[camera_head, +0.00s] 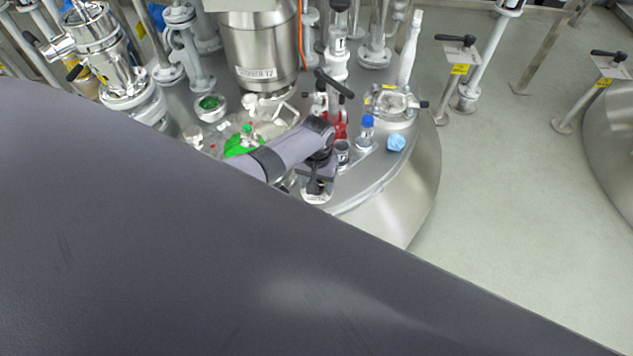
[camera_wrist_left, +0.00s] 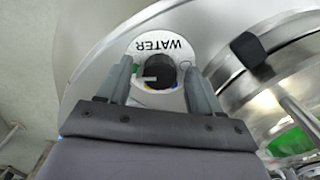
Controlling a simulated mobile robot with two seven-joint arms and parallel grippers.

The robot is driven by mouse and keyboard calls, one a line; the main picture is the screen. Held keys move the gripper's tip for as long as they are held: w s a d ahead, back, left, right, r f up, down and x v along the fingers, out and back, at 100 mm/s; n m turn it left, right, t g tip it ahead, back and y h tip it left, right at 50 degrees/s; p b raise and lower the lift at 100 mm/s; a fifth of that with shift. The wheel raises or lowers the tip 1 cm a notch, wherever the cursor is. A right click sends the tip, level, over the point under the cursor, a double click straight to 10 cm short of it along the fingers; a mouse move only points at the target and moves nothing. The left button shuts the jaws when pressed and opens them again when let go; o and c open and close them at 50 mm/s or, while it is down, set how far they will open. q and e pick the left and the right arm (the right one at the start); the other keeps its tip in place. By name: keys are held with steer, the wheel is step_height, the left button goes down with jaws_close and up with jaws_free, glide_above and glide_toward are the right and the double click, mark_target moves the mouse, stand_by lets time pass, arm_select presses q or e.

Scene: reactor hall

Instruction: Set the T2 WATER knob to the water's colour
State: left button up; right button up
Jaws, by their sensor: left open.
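The T2 WATER knob (camera_wrist_left: 160,74) is a dark round knob on a white dial plate (camera_wrist_left: 150,50) lettered WATER, upside down in the left wrist view. A light pointer mark shows on its left side. Small green, blue and yellow marks lie around it; other marks are hidden. My left gripper (camera_wrist_left: 158,88) is open, one finger on each side of the knob; I cannot tell whether they touch it. In the head view my left gripper (camera_head: 318,178) is over the dial plate (camera_head: 317,197), hiding the knob. Green shows in a round port (camera_wrist_left: 293,141). My right gripper is not in view.
The steel vessel lid (camera_head: 385,172) carries a large stirrer drum (camera_head: 260,50), a blue-capped bottle (camera_head: 366,130), a crumpled blue item (camera_head: 396,143) and a clamped round port (camera_head: 391,103). A green-filled glass (camera_head: 209,103) stands behind my arm. Open floor (camera_head: 510,200) lies to the right.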

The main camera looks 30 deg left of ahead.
arm_select(q)
step_height(320, 180, up, 6)
steer(key=p, duration=0.3)
steer(key=shift+r+p, duration=0.35)
steer(key=shift+s, duration=0.1)
